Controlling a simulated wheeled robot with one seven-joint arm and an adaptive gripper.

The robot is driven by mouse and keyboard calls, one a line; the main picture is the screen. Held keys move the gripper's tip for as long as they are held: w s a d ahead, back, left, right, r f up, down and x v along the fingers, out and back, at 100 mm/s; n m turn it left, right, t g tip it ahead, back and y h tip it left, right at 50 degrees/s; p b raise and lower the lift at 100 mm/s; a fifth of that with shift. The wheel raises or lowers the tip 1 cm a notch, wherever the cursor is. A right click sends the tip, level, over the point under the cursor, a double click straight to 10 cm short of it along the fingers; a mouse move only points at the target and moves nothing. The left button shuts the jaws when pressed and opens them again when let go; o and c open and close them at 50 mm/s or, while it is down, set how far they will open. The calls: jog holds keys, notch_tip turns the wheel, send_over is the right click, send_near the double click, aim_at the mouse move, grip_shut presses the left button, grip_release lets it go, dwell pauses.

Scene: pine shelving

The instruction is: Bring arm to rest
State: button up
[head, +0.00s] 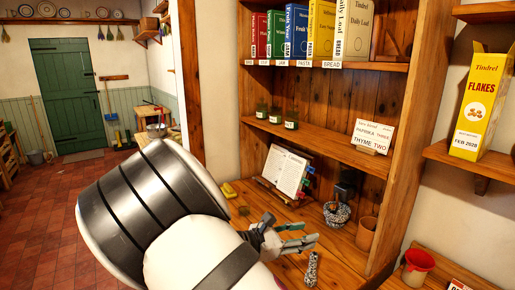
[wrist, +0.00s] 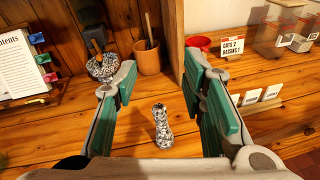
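My gripper (head: 298,236) reaches in front of the lower counter of the pine shelving in the head view. In the wrist view its two green-padded fingers (wrist: 163,95) stand wide apart with nothing between the pads. A speckled black-and-white shaker (wrist: 162,127) stands upright on the counter, seen between the fingers and apart from them. The shaker also shows below the gripper in the head view (head: 312,268). My arm covers part of the room and the shelving's left side in the head view.
A speckled mortar (head: 337,213) and a brown pot (head: 366,233) stand on the counter (wrist: 60,134). An open book (head: 286,172) rests on a stand at the back. Several boxes and jars fill the shelves above. A red bowl (head: 418,260) is at the right, beyond an upright panel.

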jog(key=s+d+r+m+g+y+b, duration=0.2)
jog(key=s+d+m+g+y+b, duration=0.2)
jog(key=s+d+m+g+y, duration=0.45)
jog(key=s+r+m+t+y+b, duration=0.5)
jog(key=s+m+t+y, duration=0.1)
jog(key=s+m, duration=0.7)
jog(key=shift+a+t, duration=0.35)
jog(key=shift+t, duration=0.1)
